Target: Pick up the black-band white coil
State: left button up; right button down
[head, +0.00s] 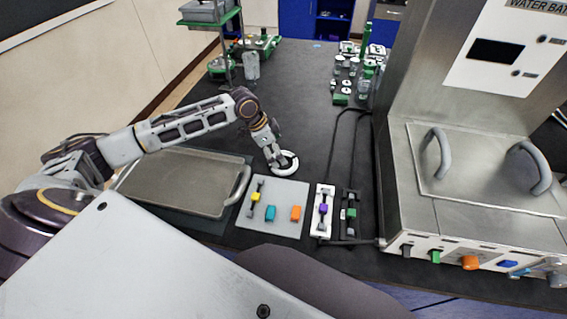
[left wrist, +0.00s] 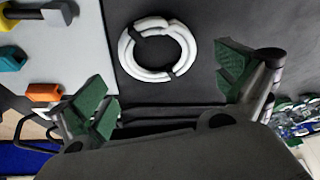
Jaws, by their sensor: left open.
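The white coil (left wrist: 126,56) with black bands lies flat on the dark bench top. In the left wrist view it sits ahead of my left gripper (left wrist: 168,95), roughly centred between the two green-padded fingers. The fingers are spread wide and empty, and do not touch the coil. In the head view the coil (head: 291,164) lies just beyond the grey mat, partly hidden by my left gripper (head: 277,164), which points down over it. My right gripper is not in view.
A grey mat (head: 262,224) with yellow, teal and orange pieces lies beside the coil. A metal tray (head: 180,185) is to the left, under my left arm. A white strip (head: 315,229) with a purple piece is to the right. The steel water bath (head: 470,150) stands at right.

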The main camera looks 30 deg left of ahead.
aim_at(294, 158)
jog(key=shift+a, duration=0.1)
pick_arm(q)
jog(key=shift+d+f, duration=0.1)
jog(key=shift+f, duration=0.05)
jog(key=shift+w+d+f, duration=0.1)
jog(key=shift+d+f, duration=0.1)
jog(key=shift+f, duration=0.5)
jog(key=x, duration=0.2)
jog(key=shift+d+f, duration=0.15)
jog(key=shift+f, duration=0.15)
jog(key=shift+w+d+f, duration=0.1)
jog(key=shift+f, duration=0.2)
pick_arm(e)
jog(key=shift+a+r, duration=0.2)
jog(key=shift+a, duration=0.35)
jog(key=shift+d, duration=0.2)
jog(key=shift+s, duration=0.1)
